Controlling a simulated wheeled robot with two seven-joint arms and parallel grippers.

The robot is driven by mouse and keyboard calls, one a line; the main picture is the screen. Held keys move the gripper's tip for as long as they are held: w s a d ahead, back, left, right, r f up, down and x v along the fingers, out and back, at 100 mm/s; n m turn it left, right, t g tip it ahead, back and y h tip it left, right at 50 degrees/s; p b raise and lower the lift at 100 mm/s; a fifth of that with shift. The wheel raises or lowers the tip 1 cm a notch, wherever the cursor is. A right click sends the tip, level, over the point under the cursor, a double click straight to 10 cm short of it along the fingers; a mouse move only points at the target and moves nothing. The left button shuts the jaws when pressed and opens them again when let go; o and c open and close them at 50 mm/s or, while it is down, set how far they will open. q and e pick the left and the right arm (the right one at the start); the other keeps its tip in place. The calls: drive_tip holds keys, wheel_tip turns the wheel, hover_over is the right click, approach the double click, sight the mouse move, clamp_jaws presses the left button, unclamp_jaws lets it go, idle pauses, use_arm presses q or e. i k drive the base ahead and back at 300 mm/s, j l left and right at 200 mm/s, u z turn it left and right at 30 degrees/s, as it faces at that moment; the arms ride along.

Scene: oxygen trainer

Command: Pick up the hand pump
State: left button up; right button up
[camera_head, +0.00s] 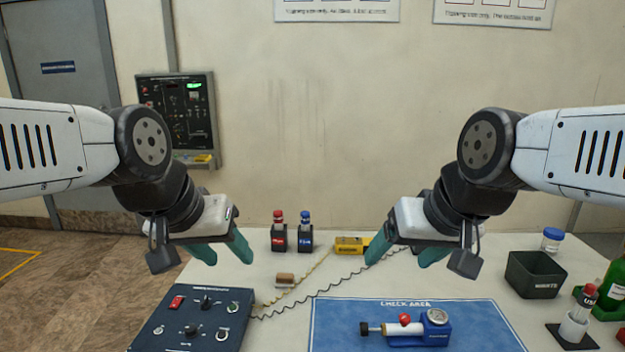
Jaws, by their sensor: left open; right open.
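The hand pump (405,327) lies on the blue check-area mat (335,312) at the front of the table. It has a white barrel with a red knob, a black handle at its left end and a round gauge on a blue block at its right. My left gripper (222,250) is open and empty above the left part of the table, with green fingers. My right gripper (405,250) is open and empty, above and behind the pump and apart from it.
A dark control box (195,322) stands left of the mat, with a coiled cable behind. Red and blue bottles (279,236) and a yellow box (352,244) are at the back. A dark waste bin (535,274), a small jar (551,240) and a green bottle (613,284) stand right.

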sight(423, 333)
drive_tip(key=l+z, duration=0.45)
drive_tip(key=z, duration=0.25)
